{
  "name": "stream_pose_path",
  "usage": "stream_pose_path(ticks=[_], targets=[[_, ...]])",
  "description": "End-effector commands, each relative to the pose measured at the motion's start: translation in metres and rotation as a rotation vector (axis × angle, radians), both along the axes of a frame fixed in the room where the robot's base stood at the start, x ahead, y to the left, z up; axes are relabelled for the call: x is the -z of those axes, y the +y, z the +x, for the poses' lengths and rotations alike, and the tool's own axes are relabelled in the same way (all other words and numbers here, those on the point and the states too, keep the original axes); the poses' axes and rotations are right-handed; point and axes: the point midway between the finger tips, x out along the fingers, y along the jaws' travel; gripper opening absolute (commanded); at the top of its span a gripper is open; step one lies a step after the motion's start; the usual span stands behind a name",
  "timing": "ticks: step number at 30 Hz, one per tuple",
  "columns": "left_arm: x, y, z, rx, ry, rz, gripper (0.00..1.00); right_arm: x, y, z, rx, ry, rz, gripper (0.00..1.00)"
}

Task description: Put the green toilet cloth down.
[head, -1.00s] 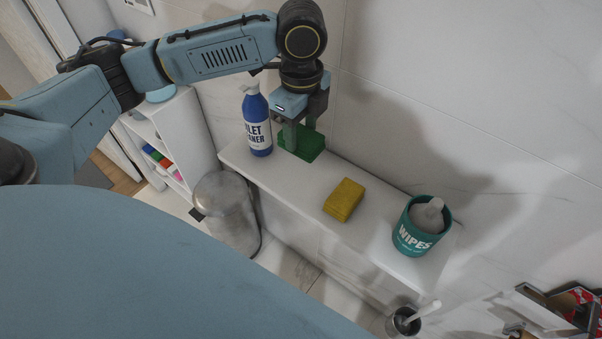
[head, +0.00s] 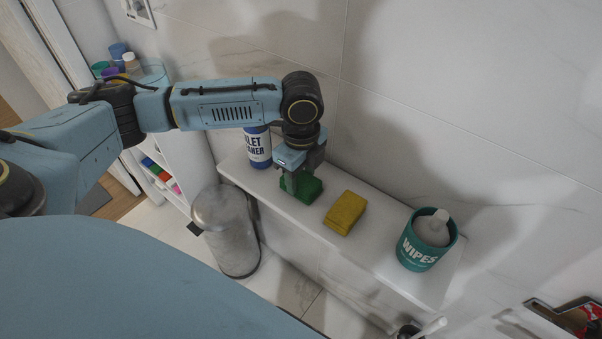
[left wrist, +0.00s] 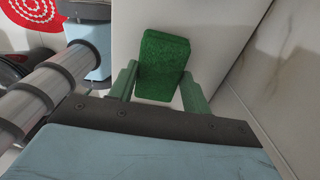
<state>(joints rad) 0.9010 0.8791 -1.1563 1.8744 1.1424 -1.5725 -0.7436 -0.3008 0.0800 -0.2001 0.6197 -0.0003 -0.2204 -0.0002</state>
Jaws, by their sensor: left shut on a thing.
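The green toilet cloth (head: 307,196) is a thick green block at the ledge, between the blue cleaner bottle and a yellow cloth. My left gripper (head: 298,184) points down over it and is shut on it. In the left wrist view the cloth (left wrist: 162,68) sits between the two greenish fingers (left wrist: 160,88), with the white ledge behind it. The cloth is at or just above the ledge top; I cannot tell whether it touches. My right gripper is not in view.
The white ledge (head: 385,250) runs along the tiled wall. On it stand the blue cleaner bottle (head: 258,149), partly behind my arm, the yellow cloth (head: 345,212) close by on the right, and a teal wipes tub (head: 424,248). A metal bin (head: 228,232) stands below the ledge.

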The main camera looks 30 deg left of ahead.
Motion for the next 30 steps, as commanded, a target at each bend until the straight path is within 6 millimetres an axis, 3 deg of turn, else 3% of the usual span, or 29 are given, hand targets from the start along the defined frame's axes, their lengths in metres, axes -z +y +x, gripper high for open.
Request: stream_pose_path(ticks=[4,5,9,20,30], targets=[[0.003,0.0,0.0,0.0,0.0,0.0,0.3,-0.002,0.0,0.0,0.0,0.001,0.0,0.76],[0.002,0.0,0.0,0.0,-0.001,0.0,0.52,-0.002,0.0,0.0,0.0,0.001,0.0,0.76],[0.002,0.0,0.0,0.0,-0.001,0.0,0.7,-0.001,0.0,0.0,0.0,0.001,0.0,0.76],[-0.003,0.0,0.0,0.0,-0.001,0.0,0.7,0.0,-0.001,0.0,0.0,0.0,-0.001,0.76],[-0.07,-0.001,0.001,0.0,-0.004,-0.002,0.7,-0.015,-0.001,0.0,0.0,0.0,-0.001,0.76]])
